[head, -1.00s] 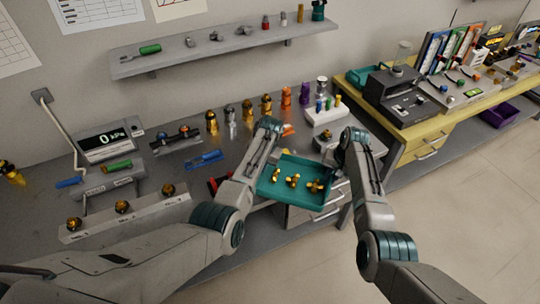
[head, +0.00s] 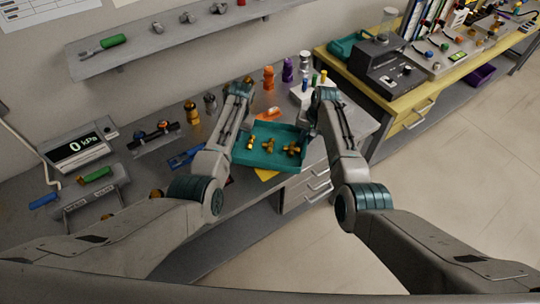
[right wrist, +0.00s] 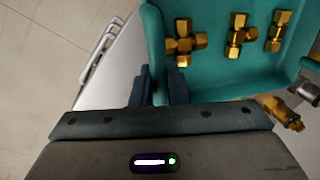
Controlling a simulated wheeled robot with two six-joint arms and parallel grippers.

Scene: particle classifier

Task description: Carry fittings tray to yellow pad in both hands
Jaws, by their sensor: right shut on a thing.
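The teal fittings tray (head: 268,163) is at the front edge of the grey bench and looks about level. Several brass fittings (head: 293,149) stand in it. In the right wrist view the tray (right wrist: 205,77) holds brass fittings (right wrist: 236,36) in a row. My right gripper (head: 314,125) is shut on the tray's right wall; its dark fingers (right wrist: 163,86) straddle the wall in the wrist view. My left gripper (head: 246,108) is at the tray's left side, its fingers hidden. The yellow pad (head: 265,175) peeks out below the tray's front; I cannot tell whether they touch.
A white vial rack (head: 312,92) and an orange bottle (head: 269,79) stand behind the tray. A blue tool (head: 186,157) lies left of my left forearm. A drawer unit (head: 306,188) is under the bench. A yellow bench (head: 400,103) stands right; the floor (head: 450,170) is clear.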

